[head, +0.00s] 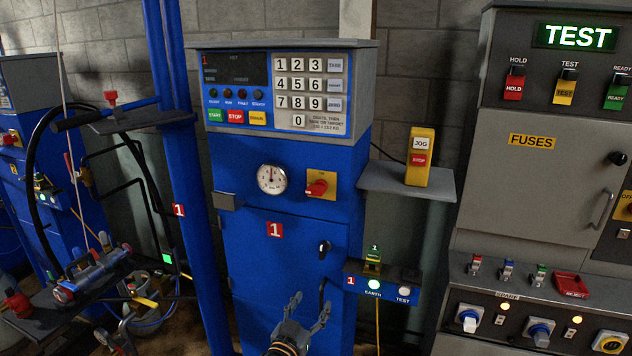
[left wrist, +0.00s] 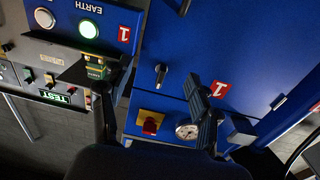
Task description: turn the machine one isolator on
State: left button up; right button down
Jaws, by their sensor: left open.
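The machine one isolator is a red rotary knob on a yellow plate (head: 317,187), on the front of the blue machine (head: 245,215) marked 1, right of a round dial gauge (head: 271,179). Its plate lettering is too small to read, so I cannot tell its setting. The left wrist view shows the red knob (left wrist: 151,124) upside down, between my fingers in the picture. My left gripper (head: 310,304) is open and empty, below the isolator and apart from it, in front of the machine's lower door. My right gripper is not in view.
A small box with EARTH and TEST lamps (head: 383,284) juts out right of my gripper. A black door handle (head: 324,248) lies below the isolator. A shelf with a yellow JOG/STOP box (head: 420,157) is to the right. The grey fuse cabinet (head: 545,185) stands farther right.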

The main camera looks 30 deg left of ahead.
aim_at(315, 188)
pick_arm(q)
jog(key=a+r+t+y+p, duration=0.1)
jog(key=a+r+t+y, duration=0.2)
jog(key=r, duration=1.7)
jog(key=shift+n+t+h, duration=0.3)
jog(key=shift+t+h, duration=0.3)
jog(key=shift+h, duration=0.1)
jog(key=p+x, duration=0.1)
jog(key=x, duration=0.5)
jog(key=p+x, duration=0.2)
jog(key=x, duration=0.3)
jog(key=shift+w+a+r, duration=0.2)
jog(key=shift+a+r, duration=0.1)
jog(key=shift+w+a+r, duration=0.15)
jog(key=shift+w, duration=0.5)
jog(key=shift+c, duration=0.2)
jog(key=c, duration=1.1)
